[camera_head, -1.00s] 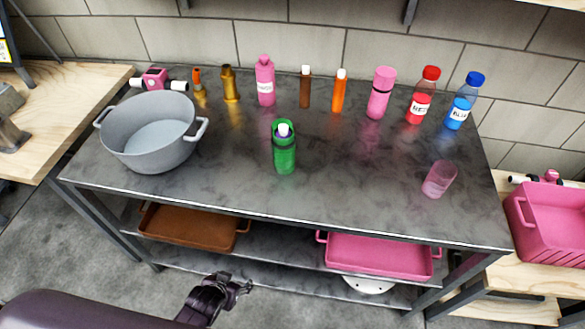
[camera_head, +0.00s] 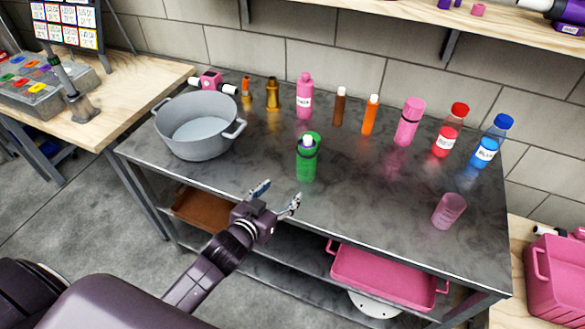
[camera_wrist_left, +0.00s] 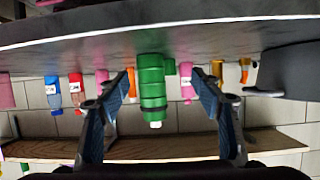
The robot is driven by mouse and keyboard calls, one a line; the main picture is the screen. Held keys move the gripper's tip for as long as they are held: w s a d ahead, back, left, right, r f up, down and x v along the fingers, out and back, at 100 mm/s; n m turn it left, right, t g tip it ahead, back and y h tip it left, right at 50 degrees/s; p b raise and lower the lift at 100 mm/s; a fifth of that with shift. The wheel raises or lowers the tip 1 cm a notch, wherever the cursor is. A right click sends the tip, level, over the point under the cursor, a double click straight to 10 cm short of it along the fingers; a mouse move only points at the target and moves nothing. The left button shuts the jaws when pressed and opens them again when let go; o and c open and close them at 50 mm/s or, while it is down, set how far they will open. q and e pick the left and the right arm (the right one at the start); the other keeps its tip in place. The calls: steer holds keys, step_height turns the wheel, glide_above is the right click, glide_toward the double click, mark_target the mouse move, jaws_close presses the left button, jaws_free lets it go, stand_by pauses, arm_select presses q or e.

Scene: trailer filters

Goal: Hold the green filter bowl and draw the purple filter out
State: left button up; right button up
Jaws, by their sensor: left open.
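The green filter bowl (camera_head: 306,168) stands upright on the dark table near its front middle. A whitish cap with a hint of purple (camera_head: 307,142) shows at its mouth; the rest of the filter is hidden inside. My left gripper (camera_head: 277,197) is open and empty at the table's front edge, to the left of and nearer than the bowl. In the left wrist view, which looks upside down, the green bowl (camera_wrist_left: 151,82) appears between the two spread fingers, farther off and not touched. My right gripper is not in view.
A grey pot (camera_head: 197,130) stands on the left of the table. Several bottles and tubes line the back, including a pink bottle (camera_head: 304,97). A pink cup (camera_head: 449,211) stands at the right front. The tabletop around the bowl is clear.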

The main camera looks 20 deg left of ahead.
mark_target(302, 157)
arm_select(q)
steer(key=w+r+t+h, duration=0.1)
steer(key=w+r+m+t+h, duration=0.1)
steer(key=w+r, duration=0.1)
steer(key=w+d+r+t, duration=0.1)
steer(key=w, duration=0.1)
steer(key=shift+r+h, duration=0.25)
steer(key=shift+h, duration=0.15)
steer(key=shift+w+r+m, duration=0.25)
steer(key=shift+w+m, duration=0.05)
steer(key=shift+w, duration=0.15)
steer(key=shift+d+p+x, duration=0.2)
steer(key=shift+p+x, duration=0.25)
steer(key=shift+x, duration=3.3)
steer(key=shift+r, duration=0.15)
steer(key=shift+c, duration=0.4)
